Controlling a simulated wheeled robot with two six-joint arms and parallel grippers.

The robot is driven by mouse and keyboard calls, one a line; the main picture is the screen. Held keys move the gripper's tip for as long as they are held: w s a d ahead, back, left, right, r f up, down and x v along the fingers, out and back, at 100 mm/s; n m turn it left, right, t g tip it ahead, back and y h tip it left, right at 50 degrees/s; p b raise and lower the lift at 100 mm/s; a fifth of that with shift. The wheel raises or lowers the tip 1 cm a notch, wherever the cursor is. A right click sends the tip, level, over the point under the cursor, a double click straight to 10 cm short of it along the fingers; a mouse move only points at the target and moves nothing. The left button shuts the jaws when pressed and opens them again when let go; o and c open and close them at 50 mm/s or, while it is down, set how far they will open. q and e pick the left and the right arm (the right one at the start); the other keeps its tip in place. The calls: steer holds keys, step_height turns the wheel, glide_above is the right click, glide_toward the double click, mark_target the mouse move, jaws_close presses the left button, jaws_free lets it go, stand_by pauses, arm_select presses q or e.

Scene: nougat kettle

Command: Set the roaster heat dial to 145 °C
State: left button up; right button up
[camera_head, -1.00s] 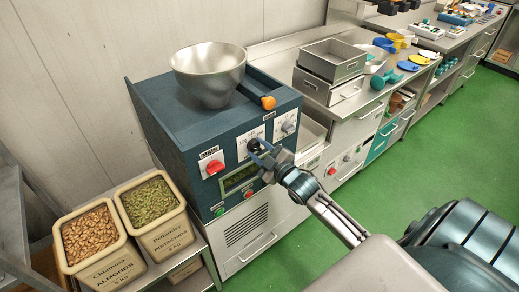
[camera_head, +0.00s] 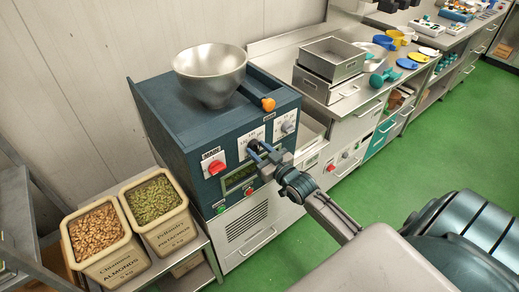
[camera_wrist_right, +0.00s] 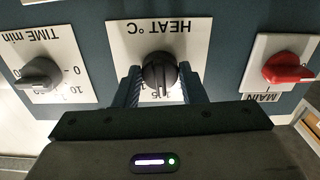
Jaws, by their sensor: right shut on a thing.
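The roaster (camera_head: 190,125) is a dark blue box with a steel bowl on top and a control panel on its front. Its black heat dial (camera_wrist_right: 159,72) sits on a white plate marked HEAT °C, which appears upside down in the right wrist view. My right gripper (camera_wrist_right: 160,85) has one finger on each side of the dial and is shut on it. In the head view the right gripper (camera_head: 259,152) reaches the middle of the panel and mostly hides the dial. Part of the scale is hidden behind the dial and gripper. My left gripper is not in view.
A red main switch (camera_wrist_right: 289,68) and a grey time dial (camera_wrist_right: 38,74) flank the heat dial. An orange-ended handle (camera_head: 268,104) juts out above the panel. Bins of almonds (camera_head: 98,232) and pistachios (camera_head: 153,205) stand left. Green floor is clear at right.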

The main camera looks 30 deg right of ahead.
steer(key=shift+m, duration=0.4)
steer(key=o, duration=1)
steer(key=shift+s+r+p, duration=0.1)
steer(key=shift+s+p, duration=0.1)
steer(key=shift+p, duration=0.2)
steer(key=s+p, duration=0.4)
steer(key=shift+s+d+r+p, duration=0.15)
steer(key=shift+s+r+p, duration=0.05)
steer(key=shift+p, duration=0.15)
steer(key=p, duration=0.2)
glide_toward(258, 149)
steer(key=shift+s+d+f, duration=0.15)
steer(key=shift+s+f, duration=0.1)
steer(key=shift+s, duration=0.4)
